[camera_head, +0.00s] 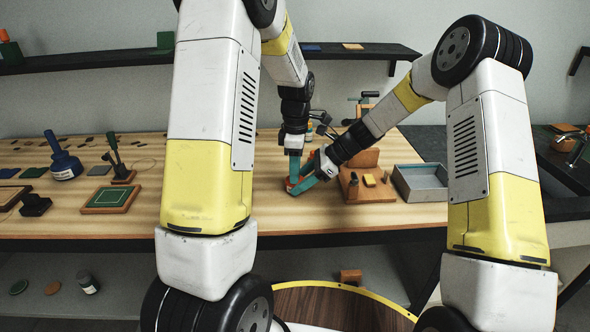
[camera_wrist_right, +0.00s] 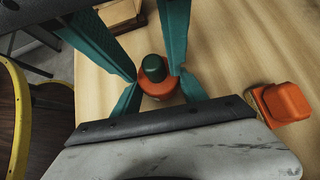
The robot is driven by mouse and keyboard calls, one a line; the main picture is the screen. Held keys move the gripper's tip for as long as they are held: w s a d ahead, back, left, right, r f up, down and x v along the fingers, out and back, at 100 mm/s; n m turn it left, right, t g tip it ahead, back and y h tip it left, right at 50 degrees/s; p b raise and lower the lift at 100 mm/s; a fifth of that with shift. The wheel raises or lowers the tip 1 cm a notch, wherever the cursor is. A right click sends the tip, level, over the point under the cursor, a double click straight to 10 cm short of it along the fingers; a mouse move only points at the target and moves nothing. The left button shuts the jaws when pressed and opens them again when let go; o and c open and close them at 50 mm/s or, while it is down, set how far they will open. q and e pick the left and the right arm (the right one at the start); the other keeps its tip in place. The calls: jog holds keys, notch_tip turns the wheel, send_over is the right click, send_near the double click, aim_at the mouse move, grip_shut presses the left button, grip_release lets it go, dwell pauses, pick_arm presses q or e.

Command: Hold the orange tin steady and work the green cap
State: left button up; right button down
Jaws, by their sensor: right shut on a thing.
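The orange tin (camera_wrist_right: 157,90) stands upright on the wooden bench with its green cap (camera_wrist_right: 154,68) on top. In the head view it is mostly hidden by the grippers. My right gripper (camera_wrist_right: 158,85) comes in from the bottom of the wrist view and is shut on the tin's body, one teal finger on each side. My left gripper (camera_head: 293,182) reaches down from above at the tin. Its teal fingers also show at the top of the wrist view, flanking the tin; whether they press on it I cannot tell.
An orange block (camera_wrist_right: 286,102) lies right of the tin in the wrist view. A wooden fixture (camera_head: 374,191) and a grey tray (camera_head: 422,181) stand to the right. A green-topped pad (camera_head: 110,197), a stamping handle (camera_head: 118,165) and a blue bottle (camera_head: 64,162) are to the left.

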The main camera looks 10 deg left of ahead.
pick_arm(q)
jog(key=shift+w+a+r, duration=0.1)
jog(key=shift+w, duration=0.1)
pick_arm(e)
jog(key=shift+s, duration=0.2)
pick_arm(q)
jog(key=shift+r, duration=0.2)
pick_arm(e)
jog(key=shift+w, duration=0.1)
jog(key=c, duration=0.6)
grip_release()
pick_arm(q)
notch_tip(320, 180, up, 11)
jog(key=shift+s+r, duration=0.15)
jog(key=shift+r, duration=0.05)
pick_arm(e)
jog(key=shift+o, duration=0.2)
jog(key=shift+r, duration=0.1)
jog(key=v, duration=1.2)
jog(key=shift+w, duration=0.1)
